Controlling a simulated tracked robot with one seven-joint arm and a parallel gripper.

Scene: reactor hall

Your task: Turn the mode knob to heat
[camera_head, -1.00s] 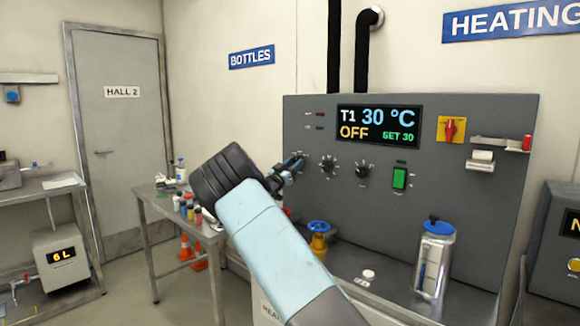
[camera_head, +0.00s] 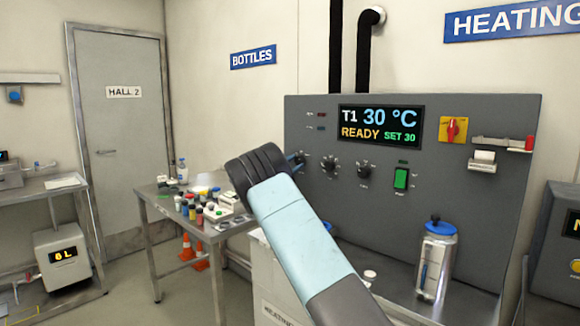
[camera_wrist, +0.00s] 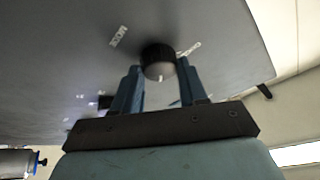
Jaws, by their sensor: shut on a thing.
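The grey heating panel (camera_head: 450,190) stands upright, with a row of black knobs on its left half. My gripper (camera_head: 297,158) is at the left end of this row, and my arm partly hides that spot. In the wrist view, my gripper (camera_wrist: 160,70) has one finger on each side of a round black knob (camera_wrist: 158,57) and is shut on it. The middle knob (camera_head: 328,165) and right knob (camera_head: 363,169) are free. The display (camera_head: 379,125) reads T1 30 °C, READY, SET 30.
A red switch on a yellow plate (camera_head: 453,130), a green switch (camera_head: 401,178) and a small shelf (camera_head: 500,143) are on the panel's right. A blue-lidded vessel (camera_head: 436,260) stands in front. A table with bottles (camera_head: 170,210) is at the left.

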